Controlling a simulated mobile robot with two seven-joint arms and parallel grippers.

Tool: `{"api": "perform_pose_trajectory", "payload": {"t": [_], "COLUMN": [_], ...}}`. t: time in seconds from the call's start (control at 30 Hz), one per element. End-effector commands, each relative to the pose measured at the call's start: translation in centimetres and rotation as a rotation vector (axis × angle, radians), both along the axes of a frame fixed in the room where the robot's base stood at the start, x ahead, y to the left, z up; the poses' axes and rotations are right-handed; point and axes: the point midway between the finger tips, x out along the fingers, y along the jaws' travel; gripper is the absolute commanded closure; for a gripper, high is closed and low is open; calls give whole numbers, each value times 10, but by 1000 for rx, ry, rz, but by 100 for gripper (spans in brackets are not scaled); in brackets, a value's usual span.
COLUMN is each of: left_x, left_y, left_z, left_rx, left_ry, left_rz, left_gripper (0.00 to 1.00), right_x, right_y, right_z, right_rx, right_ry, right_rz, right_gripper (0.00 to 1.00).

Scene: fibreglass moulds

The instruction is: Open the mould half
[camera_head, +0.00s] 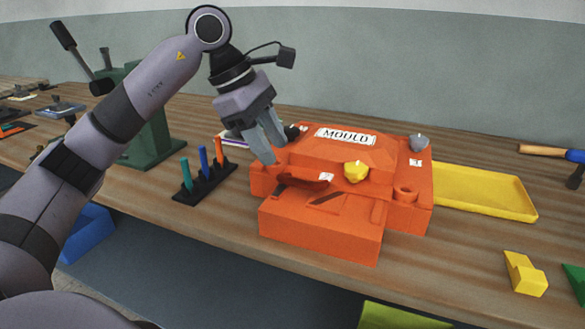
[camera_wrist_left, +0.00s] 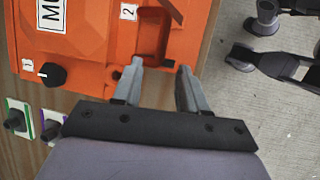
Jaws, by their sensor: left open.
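The orange mould (camera_head: 325,235) sits on the wooden bench, its upper part labelled "MOULD". A dark red handle (camera_head: 303,180) is on its front side; it also shows at the top of the left wrist view (camera_wrist_left: 165,10). The mould has a yellow knob (camera_head: 356,172), a grey knob (camera_head: 418,143) and a black knob (camera_head: 292,132), which also shows in the wrist view (camera_wrist_left: 52,75). My left gripper (camera_head: 276,153) is open and empty at the mould's left edge. In the wrist view its fingertips (camera_wrist_left: 161,66) are close to the orange edge; contact is unclear. The right gripper is out of view.
A yellow tray (camera_head: 485,190) lies right of the mould. A black rack (camera_head: 204,184) with coloured pegs stands left of it. A green press (camera_head: 150,125) stands behind my left arm. A yellow block (camera_head: 525,274) is at the front right. Bench between block and mould is clear.

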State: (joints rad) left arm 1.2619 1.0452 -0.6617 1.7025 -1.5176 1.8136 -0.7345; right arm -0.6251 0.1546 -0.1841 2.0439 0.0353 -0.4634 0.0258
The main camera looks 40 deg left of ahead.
Motion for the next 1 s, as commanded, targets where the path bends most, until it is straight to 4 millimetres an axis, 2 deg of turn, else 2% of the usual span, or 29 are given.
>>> {"api": "perform_pose_trajectory", "payload": {"t": [0.1,0.3,0.47,0.7,0.73,0.83,0.87,1.0], "left_x": [4,12,15,15,15,15,15,15], "left_y": [-7,-17,-21,-21,-21,-21,-21,-21], "left_z": [-20,-45,-54,-55,-55,-55,-55,-55], "left_rx": [0,-2,-4,-4,-4,-4,-4,-4], "left_ry": [5,4,2,2,2,2,2,3], "left_rz": [-3,-3,-3,-2,-2,-2,-2,-2], "left_gripper": [58,58,58,58,61,94,100,100], "right_x": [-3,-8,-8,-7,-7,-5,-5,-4], "right_y": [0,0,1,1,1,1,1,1], "right_z": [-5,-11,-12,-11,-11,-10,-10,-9], "right_rx": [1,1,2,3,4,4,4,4], "right_ry": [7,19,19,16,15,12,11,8], "right_rz": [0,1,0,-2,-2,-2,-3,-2], "right_gripper": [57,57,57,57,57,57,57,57]}}
